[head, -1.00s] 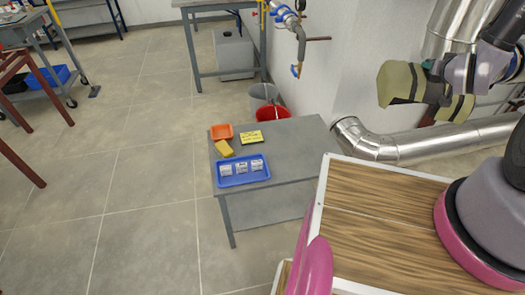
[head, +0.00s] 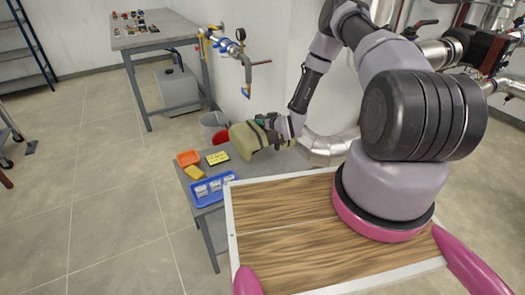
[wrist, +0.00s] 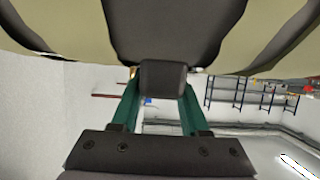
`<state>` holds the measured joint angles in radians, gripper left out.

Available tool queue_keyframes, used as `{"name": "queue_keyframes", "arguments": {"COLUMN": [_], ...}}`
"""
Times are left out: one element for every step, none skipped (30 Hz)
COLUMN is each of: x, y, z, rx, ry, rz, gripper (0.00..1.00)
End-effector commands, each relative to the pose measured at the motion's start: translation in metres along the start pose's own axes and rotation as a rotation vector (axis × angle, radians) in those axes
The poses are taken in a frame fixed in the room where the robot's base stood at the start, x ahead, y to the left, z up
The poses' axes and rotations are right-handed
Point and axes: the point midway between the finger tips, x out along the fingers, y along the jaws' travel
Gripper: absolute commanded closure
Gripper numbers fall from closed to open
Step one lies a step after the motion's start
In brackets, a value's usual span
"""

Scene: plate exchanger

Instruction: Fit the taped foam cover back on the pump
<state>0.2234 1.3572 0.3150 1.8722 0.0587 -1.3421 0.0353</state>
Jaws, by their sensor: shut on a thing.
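The foam cover (head: 246,141) is a khaki, blocky piece with dark tape bands. My gripper (head: 272,127) is shut on it and holds it in the air, in front of the white wall near the small grey table. In the wrist view the cover (wrist: 70,20) spans the top, and two green fingers of my gripper (wrist: 161,92) close on its dark grip block (wrist: 163,78). A red and black unit (head: 478,45) on the pipework at the upper right may be the pump; I cannot tell for sure. The cover's inside is hidden.
The small grey table (head: 207,222) holds a blue tray (head: 207,201), an orange tray (head: 187,158), a yellow sponge (head: 195,173) and a yellow label (head: 217,157). A silver duct (head: 325,147) runs behind my arm.

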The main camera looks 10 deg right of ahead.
Motion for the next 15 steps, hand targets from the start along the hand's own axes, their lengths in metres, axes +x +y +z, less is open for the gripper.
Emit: {"name": "queue_keyframes", "arguments": {"x": [0.004, 0.006, 0.009, 0.011, 0.013, 0.015, 0.017, 0.018, 0.019, 0.02, 0.02, 0.021, 0.022, 0.023, 0.025], "y": [-0.001, -0.001, -0.001, -0.001, -0.001, -0.001, -0.001, -0.001, -0.001, -0.001, 0.0, -0.001, -0.001, -0.001, -0.001], "z": [0.011, 0.017, 0.024, 0.029, 0.034, 0.039, 0.042, 0.044, 0.047, 0.049, 0.05, 0.053, 0.056, 0.059, 0.065], "rx": [0.0, 0.001, 0.0, 0.0, -0.001, -0.001, -0.001, -0.002, -0.002, -0.002, -0.001, -0.001, -0.001, -0.001, 0.0], "ry": [-0.002, -0.003, -0.002, -0.002, -0.001, -0.001, -0.001, 0.0, 0.0, 0.0, 0.0, 0.0, -0.001, -0.001, -0.001], "rz": [-0.001, -0.001, -0.001, 0.0, -0.001, -0.001, -0.001, -0.001, 0.0, 0.0, 0.0, 0.0, -0.001, -0.001, -0.001], "gripper": [1.0, 1.0, 1.0, 1.0, 1.0, 1.0, 1.0, 1.0, 1.0, 1.0, 1.0, 1.0, 1.0, 1.0, 1.0]}}
